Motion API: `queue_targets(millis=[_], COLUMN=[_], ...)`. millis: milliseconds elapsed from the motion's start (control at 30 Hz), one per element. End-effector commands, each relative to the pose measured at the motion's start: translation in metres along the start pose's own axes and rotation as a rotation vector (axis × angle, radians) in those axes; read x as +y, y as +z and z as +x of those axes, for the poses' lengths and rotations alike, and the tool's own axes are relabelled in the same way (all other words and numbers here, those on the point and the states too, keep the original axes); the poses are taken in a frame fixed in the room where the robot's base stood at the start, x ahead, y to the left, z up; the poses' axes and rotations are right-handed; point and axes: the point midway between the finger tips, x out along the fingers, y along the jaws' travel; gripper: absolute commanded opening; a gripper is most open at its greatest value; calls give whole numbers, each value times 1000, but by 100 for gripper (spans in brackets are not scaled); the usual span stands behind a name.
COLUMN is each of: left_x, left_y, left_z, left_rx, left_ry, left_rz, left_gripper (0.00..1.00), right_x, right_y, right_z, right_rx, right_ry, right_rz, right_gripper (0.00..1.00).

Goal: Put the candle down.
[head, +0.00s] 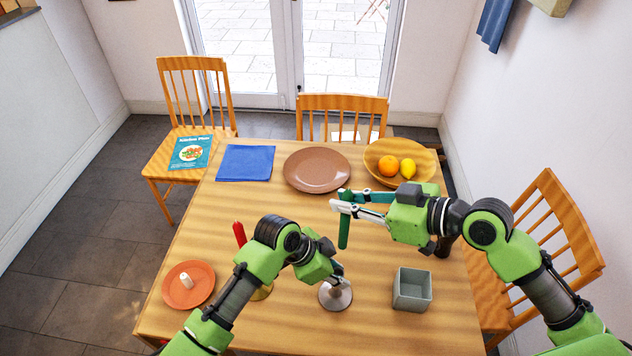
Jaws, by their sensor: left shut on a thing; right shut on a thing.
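A dark green candle (344,232) is held upright in my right gripper (345,204), above the middle of the wooden table. My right gripper is shut on it. My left gripper (338,272) is lower and nearer, shut on a grey metal candle holder (335,298) with a round base. The holder's upper part is partly hidden by the gripper. I cannot tell whether its base touches the table. A red candle (239,233) stands left of my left arm, with a brass-coloured holder (262,292) below it, partly hidden by the arm.
On the table (215,235) are an orange plate (170,293) with a short white candle (186,280), a grey square box (412,303), a blue napkin (246,163), a brown plate (317,168) and a wooden fruit bowl (378,153). A dark object (443,247) stands below my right arm.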

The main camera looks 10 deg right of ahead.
Motion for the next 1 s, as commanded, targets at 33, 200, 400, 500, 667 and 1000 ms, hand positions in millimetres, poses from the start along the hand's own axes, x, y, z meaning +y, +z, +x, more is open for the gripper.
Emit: queue_targets(millis=[33, 200, 400, 500, 667, 1000], left_x=[0, 0, 0, 0, 0, 0], left_y=[-1, -1, -1, -1, -1, -1], left_z=[0, -1, -1, -1, 0, 0], left_rx=[2, 2, 2, 2, 2, 2], left_ry=[-1, -1, -1, -1, -1, -1], left_rz=[1, 1, 1, 0, 0, 1], left_gripper=[0, 0, 0, 0, 0, 0], right_x=[20, 88, 132, 141, 146, 147], right_y=[0, 14, 31, 36, 46, 96], right_z=[9, 44, 84, 98, 111, 133], right_rx=[9, 12, 12, 11, 8, 9], right_ry=[48, 235, 387, 428, 456, 458], right_rz=[24, 106, 163, 175, 183, 180], right_gripper=[0, 0, 0, 0, 0, 0])
